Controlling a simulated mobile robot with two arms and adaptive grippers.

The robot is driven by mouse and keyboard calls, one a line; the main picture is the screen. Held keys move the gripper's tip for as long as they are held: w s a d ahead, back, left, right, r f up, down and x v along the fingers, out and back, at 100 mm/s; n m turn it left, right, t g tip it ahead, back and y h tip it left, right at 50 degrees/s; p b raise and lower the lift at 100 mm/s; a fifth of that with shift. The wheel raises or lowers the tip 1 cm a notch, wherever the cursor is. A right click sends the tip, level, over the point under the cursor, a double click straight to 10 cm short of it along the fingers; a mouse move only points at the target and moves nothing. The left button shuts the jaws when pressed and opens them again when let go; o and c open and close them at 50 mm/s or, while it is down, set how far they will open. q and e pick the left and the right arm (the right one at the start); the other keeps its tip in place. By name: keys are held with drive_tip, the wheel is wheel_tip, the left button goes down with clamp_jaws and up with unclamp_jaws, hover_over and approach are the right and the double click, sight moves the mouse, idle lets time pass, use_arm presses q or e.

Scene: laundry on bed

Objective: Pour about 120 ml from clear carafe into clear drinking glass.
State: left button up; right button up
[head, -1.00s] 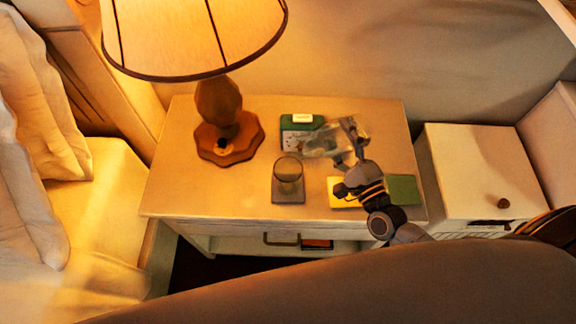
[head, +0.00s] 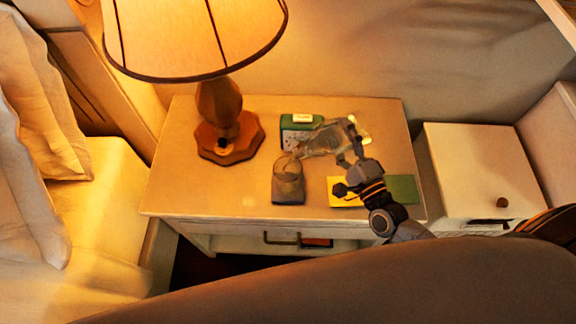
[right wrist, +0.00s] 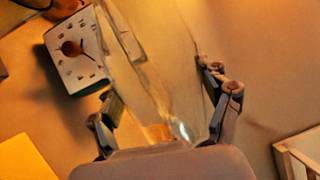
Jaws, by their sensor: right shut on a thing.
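The clear carafe (head: 322,144) is held above the nightstand, tipped far over with its narrow end to the left. That end is at the rim of the clear drinking glass (head: 288,177), just above or over it. The glass stands upright on a dark coaster (head: 288,199). My right gripper (head: 351,141) is shut on the carafe, to the right of the glass. In the right wrist view the carafe (right wrist: 145,65) lies between the fingers (right wrist: 160,92). Some liquid seems to show in the glass, but its level and any stream are unclear. My left gripper is out of view.
A lamp (head: 228,130) stands left of the glass. A green-cased clock (head: 298,128) is behind the glass, close to the carafe. Yellow (head: 343,192) and green (head: 403,188) flat items lie under my right arm. The nightstand's front left (head: 205,190) is clear.

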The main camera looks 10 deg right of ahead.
drive_tip(key=shift+w+d+r, duration=0.1)
drive_tip(key=shift+d+r, duration=0.05)
drive_tip(key=shift+d, duration=0.1)
idle(0.3)
drive_tip(key=shift+n, duration=0.5)
idle(1.4)
drive_tip(key=m, duration=0.1)
drive_tip(key=f+m+b, duration=0.1)
drive_tip(key=shift+d+m+b, duration=0.3)
drive_tip(key=shift+d, duration=0.05)
drive_tip(key=shift+w+d+r+m+h, duration=0.1)
drive_tip(key=shift+d+m+h, duration=0.25)
drive_tip(key=shift+m, duration=0.35)
drive_tip(key=shift+a+m, duration=0.2)
drive_tip(key=shift+m, duration=0.1)
drive_tip(key=shift+a+m+h, duration=0.1)
drive_tip(key=shift+m+h, duration=0.15)
drive_tip(key=shift+m, duration=0.35)
drive_tip(key=shift+a+r+m, duration=0.2)
drive_tip(key=shift+m, duration=0.2)
